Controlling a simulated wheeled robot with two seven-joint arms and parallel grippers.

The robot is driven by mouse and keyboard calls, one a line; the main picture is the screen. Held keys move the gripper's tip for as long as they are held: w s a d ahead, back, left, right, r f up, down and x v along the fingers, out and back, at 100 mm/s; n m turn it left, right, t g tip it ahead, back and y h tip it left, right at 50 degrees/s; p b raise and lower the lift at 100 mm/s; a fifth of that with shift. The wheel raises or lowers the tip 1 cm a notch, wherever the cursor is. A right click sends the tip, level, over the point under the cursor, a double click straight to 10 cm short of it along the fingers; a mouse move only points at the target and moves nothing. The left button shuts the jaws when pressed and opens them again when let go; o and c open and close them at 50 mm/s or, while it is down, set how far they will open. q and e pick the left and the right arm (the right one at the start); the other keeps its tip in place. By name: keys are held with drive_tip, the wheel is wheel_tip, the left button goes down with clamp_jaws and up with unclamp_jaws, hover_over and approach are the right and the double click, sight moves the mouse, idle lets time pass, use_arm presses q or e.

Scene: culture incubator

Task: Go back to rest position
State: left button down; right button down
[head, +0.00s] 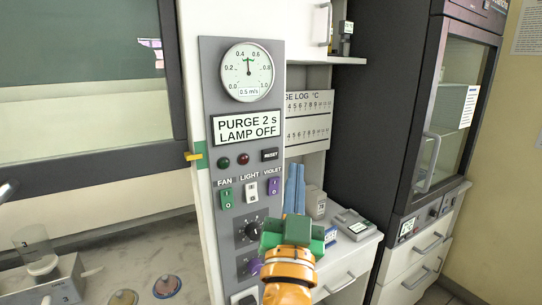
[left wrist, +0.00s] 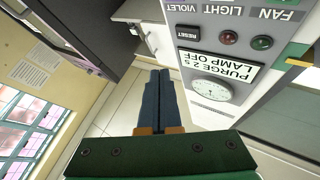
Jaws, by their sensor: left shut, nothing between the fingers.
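My left gripper (head: 295,172) is raised in front of the grey control panel (head: 208,120), at its lower right in the head view. Its blue fingers point up and are shut with nothing between them. The left wrist view also shows the shut fingers of the left gripper (left wrist: 160,73), with clear space around the tips and the panel (left wrist: 190,62) off to the right, upside down. The fingers look apart from the panel. My right gripper is in neither view.
A dark-framed cabinet (head: 405,125) stands at the right. Shelves with small devices (head: 355,222) lie behind my left gripper. At the left, a bench (head: 95,258) under a raised glass sash holds a small apparatus (head: 45,270). Open floor (left wrist: 115,110) shows below the fingers.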

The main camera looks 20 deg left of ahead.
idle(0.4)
use_arm(q)
drive_tip(key=w+d+f+m+g+h, duration=0.2)
drive_tip(key=w+f, duration=0.1)
drive_tip(key=f, duration=0.6)
drive_tip(key=w+d+f+m+g+h, duration=0.1)
drive_tip(key=w+f+m+g+h, duration=0.2)
drive_tip(key=f, duration=0.6)
drive_tip(key=s+f+g+h, duration=0.1)
drive_tip(key=s+f+g, duration=0.15)
drive_tip(key=f, duration=1.05)
drive_tip(key=s+f+g, duration=0.1)
drive_tip(key=f+g, duration=0.3)
drive_tip(key=f, duration=1)
drive_tip(key=s+a+f+g, duration=0.2)
drive_tip(key=s+f+g, duration=0.1)
drive_tip(key=s+f, duration=0.6)
drive_tip(key=s+a+f+g, duration=0.2)
drive_tip(key=s+f+g, duration=0.1)
drive_tip(key=s+f, duration=0.7)
drive_tip(key=s+a+f+n+g, duration=0.1)
drive_tip(key=s+a+f+g, duration=0.1)
drive_tip(key=s, duration=0.8)
drive_tip(key=s+a+f+n+g, duration=0.1)
drive_tip(key=s+f, duration=0.4)
drive_tip(key=s, duration=0.6)
drive_tip(key=shift+a+g, duration=0.65)
drive_tip(key=shift+a, duration=0.5)
